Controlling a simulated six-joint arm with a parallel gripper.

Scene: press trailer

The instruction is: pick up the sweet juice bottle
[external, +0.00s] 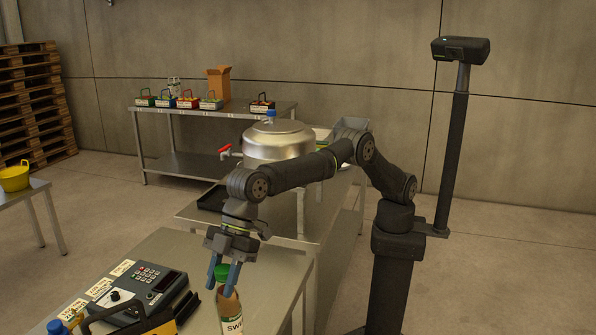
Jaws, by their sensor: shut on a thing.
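The sweet juice bottle (232,312) is at the lower middle of the external view. It has a green cap, a brownish body and a pale label reading "SWE"; its lower part is cut off by the picture's edge. My gripper (224,280) points down over it, with its blue fingers on either side of the bottle's top, shut on it. The bottle looks upright. Whether its base touches the metal table (190,252) cannot be seen.
A big metal pot (278,140) and a black tray (212,198) are on the bench behind. Several small boxes line the back table (200,112).

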